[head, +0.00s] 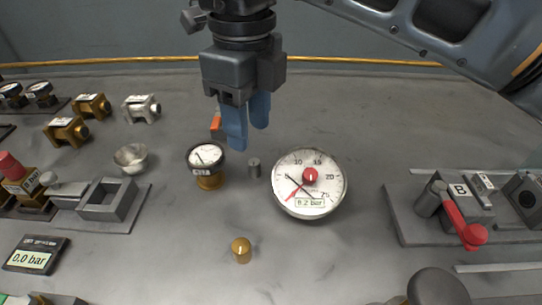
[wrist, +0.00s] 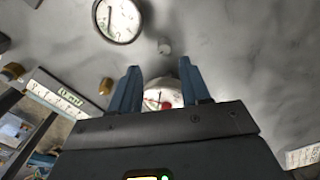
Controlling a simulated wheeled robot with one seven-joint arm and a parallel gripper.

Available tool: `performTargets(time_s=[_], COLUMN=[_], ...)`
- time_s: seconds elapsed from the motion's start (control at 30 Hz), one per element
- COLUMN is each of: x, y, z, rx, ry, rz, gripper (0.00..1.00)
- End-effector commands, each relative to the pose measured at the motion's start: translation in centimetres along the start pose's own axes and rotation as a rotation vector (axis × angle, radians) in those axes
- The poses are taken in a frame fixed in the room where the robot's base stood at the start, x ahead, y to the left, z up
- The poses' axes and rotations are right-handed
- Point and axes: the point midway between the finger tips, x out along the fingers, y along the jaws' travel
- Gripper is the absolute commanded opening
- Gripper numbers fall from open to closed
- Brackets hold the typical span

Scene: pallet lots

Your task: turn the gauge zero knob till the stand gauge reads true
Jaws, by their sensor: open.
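A large round white gauge (head: 329,184) stands right of centre in the head view. A red knob (head: 310,176) sits on its dial, and a small display on it appears to read 8.2 bar. My gripper (head: 247,132) is open and empty, hanging up and left of this gauge, apart from it. In the wrist view, my gripper (wrist: 160,85) has its fingers spread, with a pale round dial with a red part (wrist: 158,97) showing between them, partly hidden. A smaller dark-rimmed gauge (head: 206,156) on a brass base stands left of the large one.
A small grey cylinder (head: 254,167) stands between the gauges. A brass knob (head: 241,251) stands nearer the front. A display reading 0.0 bar (head: 35,254) lies at the left, near a metal bowl (head: 131,157) and brass fittings. A plate with a red-handled lever (head: 464,225) is at the right.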

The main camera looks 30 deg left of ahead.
Motion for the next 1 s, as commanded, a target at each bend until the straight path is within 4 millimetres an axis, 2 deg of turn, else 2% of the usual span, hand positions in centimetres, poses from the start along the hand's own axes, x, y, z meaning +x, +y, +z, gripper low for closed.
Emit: performTargets(time_s=[0.17, 0.6, 0.73, 1.0], x=[1.0, 7.0, 7.8, 7.9], y=[-0.2, -0.2, -0.2, -0.2], z=[-0.1, -0.1, -0.1, -0.1], rx=[0.002, 0.001, 0.002, 0.001], ry=[0.008, 0.006, 0.006, 0.005], rz=[-0.01, -0.007, -0.009, -0.009], gripper=[0.47, 0.47, 0.47, 0.47])
